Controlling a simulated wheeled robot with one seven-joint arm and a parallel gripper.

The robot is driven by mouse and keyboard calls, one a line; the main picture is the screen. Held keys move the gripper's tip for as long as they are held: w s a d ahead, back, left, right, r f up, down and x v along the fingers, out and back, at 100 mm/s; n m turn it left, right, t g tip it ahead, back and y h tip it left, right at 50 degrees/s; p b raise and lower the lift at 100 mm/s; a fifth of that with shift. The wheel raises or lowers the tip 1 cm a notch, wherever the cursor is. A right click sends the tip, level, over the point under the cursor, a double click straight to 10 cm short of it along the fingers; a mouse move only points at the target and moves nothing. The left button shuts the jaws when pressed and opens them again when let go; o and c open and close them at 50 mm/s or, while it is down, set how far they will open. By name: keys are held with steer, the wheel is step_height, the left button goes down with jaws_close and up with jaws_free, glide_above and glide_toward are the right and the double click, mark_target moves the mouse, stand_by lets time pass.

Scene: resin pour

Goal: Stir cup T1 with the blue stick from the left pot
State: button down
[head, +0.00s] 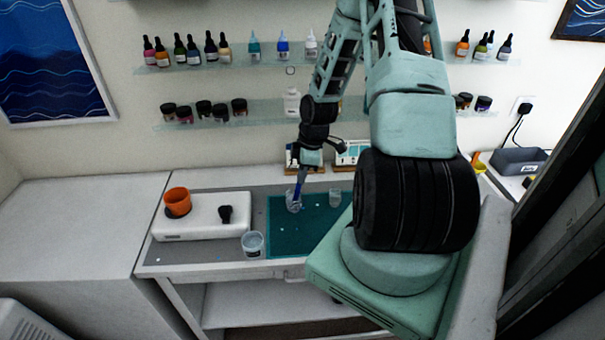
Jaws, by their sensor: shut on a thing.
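My gripper (301,172) points down over the teal mat and is shut on the blue stick (299,188). The lower end of the stick is at a clear cup (293,205) on the left part of the mat and appears to be inside it. A second clear cup (335,197) stands to its right on the mat. A larger clear cup (252,244) with a dark marking stands in front, left of the mat. I cannot read labels, so I cannot tell which cup is T1. I cannot make out the left pot for certain.
A white box (200,224) stands left of the teal mat (285,246), with an orange cup (177,198) and a small black object (225,214) on it. Small boxed items (350,154) stand at the back wall. My arm hides the right side of the bench.

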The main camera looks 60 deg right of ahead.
step_height(320, 180, up, 7)
steer(key=s+p, duration=0.1)
steer(key=p, duration=0.5)
steer(key=shift+d+p, duration=0.35)
steer(key=shift+d, duration=0.1)
steer(key=shift+r, duration=0.1)
steer(key=shift+r+p, duration=1.4)
steer(key=shift+r, duration=1.1)
